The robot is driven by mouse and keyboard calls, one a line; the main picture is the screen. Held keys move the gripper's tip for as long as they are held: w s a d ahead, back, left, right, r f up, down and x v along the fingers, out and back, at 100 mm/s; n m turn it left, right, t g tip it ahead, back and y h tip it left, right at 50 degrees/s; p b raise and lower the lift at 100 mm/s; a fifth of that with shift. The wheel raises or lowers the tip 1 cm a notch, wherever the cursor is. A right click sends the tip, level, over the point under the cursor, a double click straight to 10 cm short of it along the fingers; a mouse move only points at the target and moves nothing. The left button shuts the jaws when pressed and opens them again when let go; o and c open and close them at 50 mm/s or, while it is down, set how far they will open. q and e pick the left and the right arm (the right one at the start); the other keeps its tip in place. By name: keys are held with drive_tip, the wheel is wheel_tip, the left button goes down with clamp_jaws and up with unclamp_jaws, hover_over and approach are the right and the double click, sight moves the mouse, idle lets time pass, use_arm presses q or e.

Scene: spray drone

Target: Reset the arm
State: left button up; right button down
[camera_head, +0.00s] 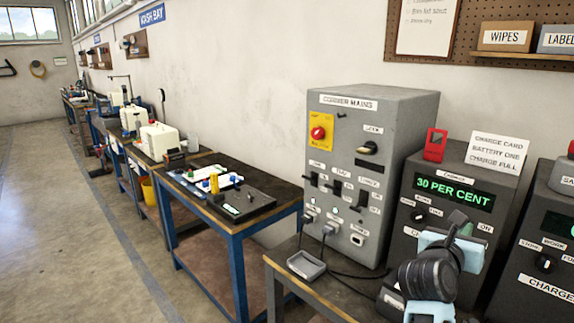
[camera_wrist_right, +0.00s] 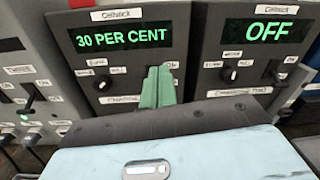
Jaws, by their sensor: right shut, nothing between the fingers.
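My right gripper (camera_head: 459,220) is in front of the charger (camera_head: 468,172) whose green display reads "30 PER CENT". In the right wrist view the pale green fingers of my right gripper (camera_wrist_right: 160,72) are together with nothing between them. They cover part of the charger (camera_wrist_right: 118,68) front below its display, near its right-hand switch. I cannot tell whether the fingertips touch the panel. My left gripper is in neither view.
A second charger (camera_wrist_right: 262,55) reading "OFF" stands to the right. The grey mains box (camera_head: 350,110) with a red knob stands to the left. A small grey tray (camera_head: 306,265) lies on the bench. A blue-framed table (camera_head: 235,222) holds tools; the floor (camera_head: 75,240) at left is open.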

drive_tip(key=s+a+f+n+t+y, duration=0.4)
drive_tip(key=f+n, duration=0.3)
drive_tip(key=n, duration=0.4)
drive_tip(key=s+a+f+n+t+y, duration=0.1)
drive_tip(key=s+a+f+n+y, duration=0.45)
drive_tip(key=f+n, duration=0.4)
drive_tip(key=s+a+f+n+t+y, duration=0.35)
drive_tip(key=a+f+n, duration=0.25)
drive_tip(key=n, duration=0.7)
drive_tip(key=s+a+f+n+g+y, duration=0.1)
drive_tip(key=s+f+n+g, duration=0.4)
drive_tip(key=s+f, duration=0.5)
drive_tip(key=s+a+f+n+g+y, duration=0.2)
drive_tip(key=s+a+f+n+g, duration=0.2)
drive_tip(key=s+f+n, duration=0.4)
drive_tip(key=s+f+g, duration=0.1)
drive_tip(key=s+f, duration=0.1)
drive_tip(key=s, duration=0.4)
drive_tip(key=shift+s+g+p, duration=0.35)
